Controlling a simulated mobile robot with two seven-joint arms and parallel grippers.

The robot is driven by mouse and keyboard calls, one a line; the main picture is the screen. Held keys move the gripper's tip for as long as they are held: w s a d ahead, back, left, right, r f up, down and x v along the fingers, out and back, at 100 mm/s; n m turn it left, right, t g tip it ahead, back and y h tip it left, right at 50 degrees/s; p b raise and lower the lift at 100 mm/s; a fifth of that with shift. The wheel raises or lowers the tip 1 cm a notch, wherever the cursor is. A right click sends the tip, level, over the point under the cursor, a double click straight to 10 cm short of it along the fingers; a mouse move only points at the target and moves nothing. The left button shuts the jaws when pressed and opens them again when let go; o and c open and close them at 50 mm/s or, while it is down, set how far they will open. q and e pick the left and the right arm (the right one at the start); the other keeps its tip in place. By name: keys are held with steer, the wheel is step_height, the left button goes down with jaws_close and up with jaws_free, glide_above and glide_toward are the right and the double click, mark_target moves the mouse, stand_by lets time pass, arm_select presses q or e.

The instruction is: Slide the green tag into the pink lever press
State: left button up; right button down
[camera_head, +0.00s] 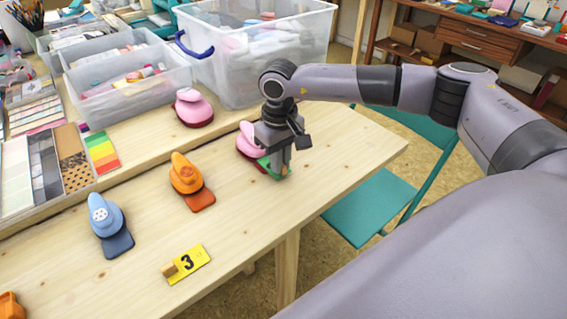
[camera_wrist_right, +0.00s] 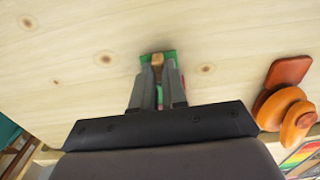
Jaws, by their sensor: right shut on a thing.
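My right gripper (camera_head: 279,167) points down at the table's right part, its fingers close together. In the right wrist view my right gripper (camera_wrist_right: 158,72) is shut on the wooden knob (camera_wrist_right: 157,60) of the green tag (camera_wrist_right: 171,56). In the head view the green tag (camera_head: 264,163) shows beside the fingers, at the near right side of a pink lever press (camera_head: 248,136). The gripper partly hides this press, so I cannot tell how far the tag is inside it. A second pink press (camera_head: 193,105) stands further back left. My left gripper is not in view.
An orange press (camera_head: 186,175) and a blue press (camera_head: 103,215) stand to the left. A yellow tag marked 3 (camera_head: 193,262) lies near the front edge. Clear plastic bins (camera_head: 130,90) stand behind. The table's right end (camera_head: 365,150) is clear.

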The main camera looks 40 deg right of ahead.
steer(key=shift+w+b, duration=0.5)
steer(key=shift+w, duration=0.7)
steer(key=shift+a, duration=0.1)
steer(key=c, duration=1.1)
jaws_free()
steer(key=shift+r, duration=0.1)
step_height(320, 180, up, 7)
steer(key=p, duration=0.4)
steer(key=shift+p, duration=0.4)
